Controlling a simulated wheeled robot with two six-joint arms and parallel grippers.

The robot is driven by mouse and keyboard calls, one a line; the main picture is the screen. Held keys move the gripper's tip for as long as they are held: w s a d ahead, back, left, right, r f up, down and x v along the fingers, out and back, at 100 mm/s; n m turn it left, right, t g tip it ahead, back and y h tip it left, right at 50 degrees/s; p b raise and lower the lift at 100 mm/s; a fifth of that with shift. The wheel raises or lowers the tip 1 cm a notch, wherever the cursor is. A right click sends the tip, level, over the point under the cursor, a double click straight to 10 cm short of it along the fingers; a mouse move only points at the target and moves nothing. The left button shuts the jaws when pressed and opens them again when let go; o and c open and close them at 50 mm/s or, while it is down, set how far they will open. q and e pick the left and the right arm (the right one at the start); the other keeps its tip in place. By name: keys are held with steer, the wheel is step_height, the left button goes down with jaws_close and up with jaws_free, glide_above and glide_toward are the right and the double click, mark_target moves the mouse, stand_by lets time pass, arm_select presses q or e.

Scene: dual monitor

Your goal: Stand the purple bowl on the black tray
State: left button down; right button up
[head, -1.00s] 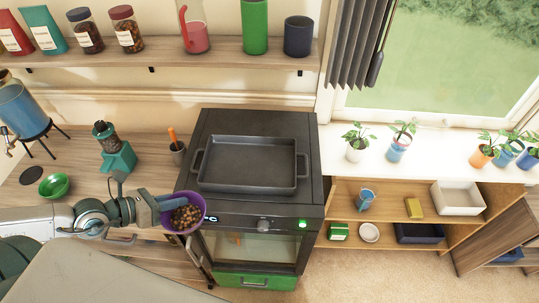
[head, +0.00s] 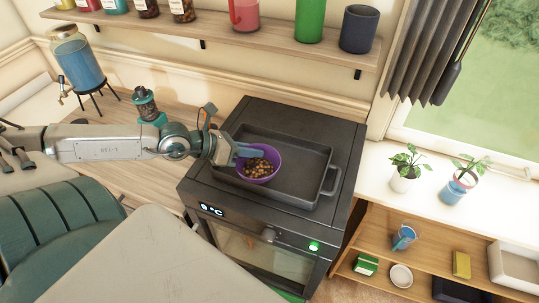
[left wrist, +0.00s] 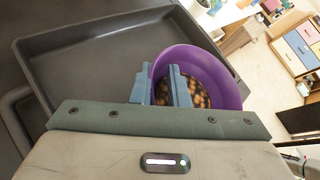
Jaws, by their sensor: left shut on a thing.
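The purple bowl (head: 262,166) holds brown, nut-like pieces. My left gripper (head: 246,152) is shut on the bowl's rim. In the head view the bowl is over the left part of the black tray (head: 318,156); I cannot tell whether it touches the tray floor. In the left wrist view the purple bowl (left wrist: 215,75) is at the fingers (left wrist: 168,88), with the rim between them, and the black tray (left wrist: 90,62) is behind and to the left. The bowl looks roughly upright. My right gripper is not in view.
The tray lies on a dark oven (head: 350,130) with a lit display. A teal grinder (head: 147,105) and a drink dispenser (head: 80,62) stand on the counter behind my left arm. A shelf (head: 230,40) with jars runs above. The tray's right part is empty.

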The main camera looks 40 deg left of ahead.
arm_select(q)
steer(key=w+b, duration=0.2)
steer(key=shift+w+a+f+b, duration=0.1)
steer(key=shift+w+a+b, duration=0.05)
steer(key=shift+w+b, duration=0.2)
steer(key=shift+w+f, duration=0.1)
steer(key=shift+w, duration=0.35)
steer(key=shift+w+d, duration=0.15)
steer(key=shift+w, duration=0.7)
steer(key=shift+w+d, duration=0.1)
steer(key=shift+w, duration=0.75)
steer(key=shift+f+p, duration=0.35)
steer(key=shift+f, duration=1.5)
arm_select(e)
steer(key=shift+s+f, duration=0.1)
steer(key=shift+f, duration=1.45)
arm_select(q)
steer(key=c, duration=1.4)
jaws_free()
